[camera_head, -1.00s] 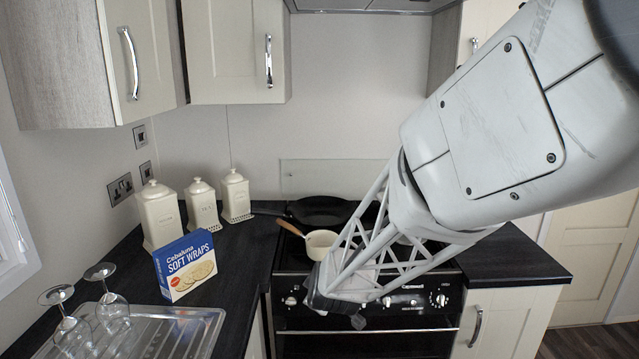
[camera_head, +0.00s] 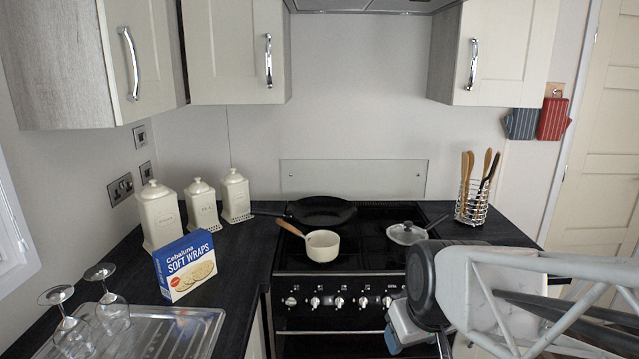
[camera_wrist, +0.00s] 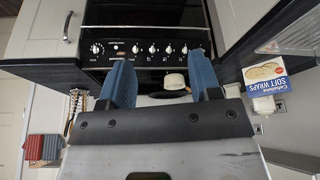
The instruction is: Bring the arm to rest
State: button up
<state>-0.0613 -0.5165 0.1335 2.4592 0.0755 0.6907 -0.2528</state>
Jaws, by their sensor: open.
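My arm is at the lower right of the head view, in front of the stove's right side. My gripper (camera_wrist: 163,84) shows in the wrist view as two blue fingers held wide apart, with nothing between them. In the head view its end is partly hidden behind my wrist. The stove (camera_head: 340,290) stands beyond it, with its row of knobs visible. The gripper is in front of the stove and appears to touch nothing.
A utensil rack (camera_head: 472,208) stands at right. A Soft Wraps box (camera_head: 186,268), cream canisters (camera_head: 160,216) and upturned glasses (camera_head: 112,312) are at left.

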jog(key=s+d+r+m+g+h, duration=0.1)
jog(key=s+d+m, duration=0.2)
jog(key=s, duration=0.6)
jog(key=shift+d+r+g, duration=0.2)
jog(key=shift+d+g, duration=0.1)
jog(key=shift+g, duration=0.1)
dwell(0.6)
